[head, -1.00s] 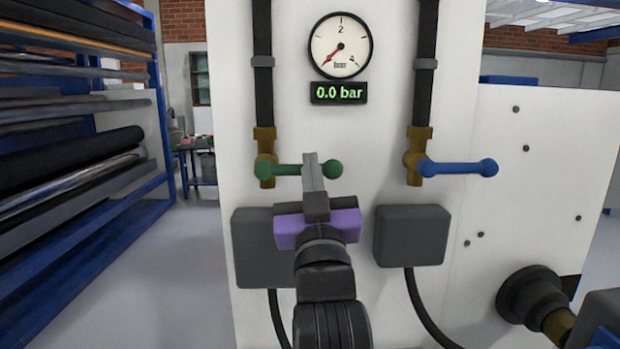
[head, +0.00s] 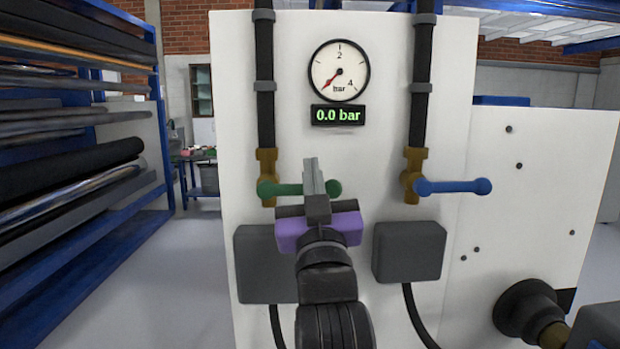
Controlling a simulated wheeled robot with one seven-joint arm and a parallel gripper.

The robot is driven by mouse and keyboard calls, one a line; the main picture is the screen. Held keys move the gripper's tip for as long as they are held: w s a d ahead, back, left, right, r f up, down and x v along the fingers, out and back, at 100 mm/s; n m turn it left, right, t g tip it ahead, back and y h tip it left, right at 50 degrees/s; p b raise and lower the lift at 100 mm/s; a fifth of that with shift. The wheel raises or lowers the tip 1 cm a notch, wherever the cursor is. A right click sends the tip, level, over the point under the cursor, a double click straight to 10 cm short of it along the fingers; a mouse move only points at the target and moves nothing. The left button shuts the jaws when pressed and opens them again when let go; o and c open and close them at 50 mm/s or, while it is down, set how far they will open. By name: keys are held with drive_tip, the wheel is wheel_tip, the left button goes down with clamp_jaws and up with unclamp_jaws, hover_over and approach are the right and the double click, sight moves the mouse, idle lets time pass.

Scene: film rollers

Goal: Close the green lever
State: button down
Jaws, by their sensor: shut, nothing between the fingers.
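The green lever (head: 285,189) lies horizontal on the left brass valve (head: 267,165), its knob (head: 333,188) pointing right. My gripper (head: 312,164) is shut and empty, with grey fingers above a purple body. It stands in front of the lever in the head view and hides the lever's middle. I cannot tell whether the fingers touch the lever. The gauge (head: 339,70) needle rests at its low end, and the display (head: 338,115) below reads 0.0 bar.
A blue lever (head: 455,186) lies horizontal on the right brass valve (head: 413,170). Two grey boxes with cables sit below, the left one (head: 262,275) partly behind my arm and the right one (head: 409,252) clear. A rack of dark rollers (head: 75,165) stands at the left.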

drive_tip(key=b+v, duration=0.2)
drive_tip(key=v, duration=0.7)
drive_tip(key=shift+s+a+r, duration=0.2)
drive_tip(key=shift+s+a, duration=0.05)
drive_tip(key=shift+s, duration=0.3)
